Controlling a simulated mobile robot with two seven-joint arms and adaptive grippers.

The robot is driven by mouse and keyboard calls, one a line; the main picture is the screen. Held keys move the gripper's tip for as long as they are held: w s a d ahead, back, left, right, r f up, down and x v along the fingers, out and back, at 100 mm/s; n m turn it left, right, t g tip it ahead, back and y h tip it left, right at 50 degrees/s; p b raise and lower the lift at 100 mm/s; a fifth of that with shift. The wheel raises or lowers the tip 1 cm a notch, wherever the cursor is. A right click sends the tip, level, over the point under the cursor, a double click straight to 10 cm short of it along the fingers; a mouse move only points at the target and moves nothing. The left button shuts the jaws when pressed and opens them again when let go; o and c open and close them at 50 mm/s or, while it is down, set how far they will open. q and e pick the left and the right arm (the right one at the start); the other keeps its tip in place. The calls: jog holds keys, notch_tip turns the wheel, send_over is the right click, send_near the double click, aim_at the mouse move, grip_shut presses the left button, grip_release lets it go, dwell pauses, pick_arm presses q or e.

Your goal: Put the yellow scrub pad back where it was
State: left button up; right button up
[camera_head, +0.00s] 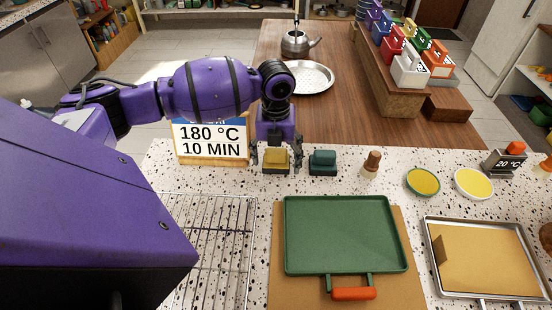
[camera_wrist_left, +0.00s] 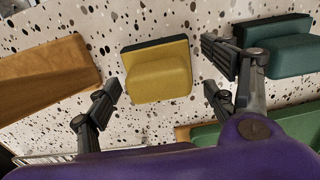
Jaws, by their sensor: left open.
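The yellow scrub pad (camera_head: 276,159) sits on the speckled counter, just right of the sign and left of a dark teal pad (camera_head: 323,161). My left gripper (camera_head: 277,165) is over the yellow pad with its fingers spread on either side. In the left wrist view the yellow pad (camera_wrist_left: 157,70) lies ahead of and between the open fingertips (camera_wrist_left: 163,88), with a gap to each finger. The teal pad (camera_wrist_left: 275,43) is close beyond the right finger there. My right gripper is not in view.
The "180 °C 10 MIN" sign (camera_head: 211,142) stands close left of the gripper. A green tray (camera_head: 345,235) on a brown board lies in front, with a wire rack (camera_head: 215,250) to its left. A wooden-topped shaker (camera_head: 372,165) and yellow dishes (camera_head: 423,181) stand to the right.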

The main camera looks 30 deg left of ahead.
aim_at(275, 153)
pick_arm(q)
notch_tip(275, 153, up, 12)
jog(key=shift+f, duration=0.1)
jog(key=shift+s+f, duration=0.1)
dwell(0.4)
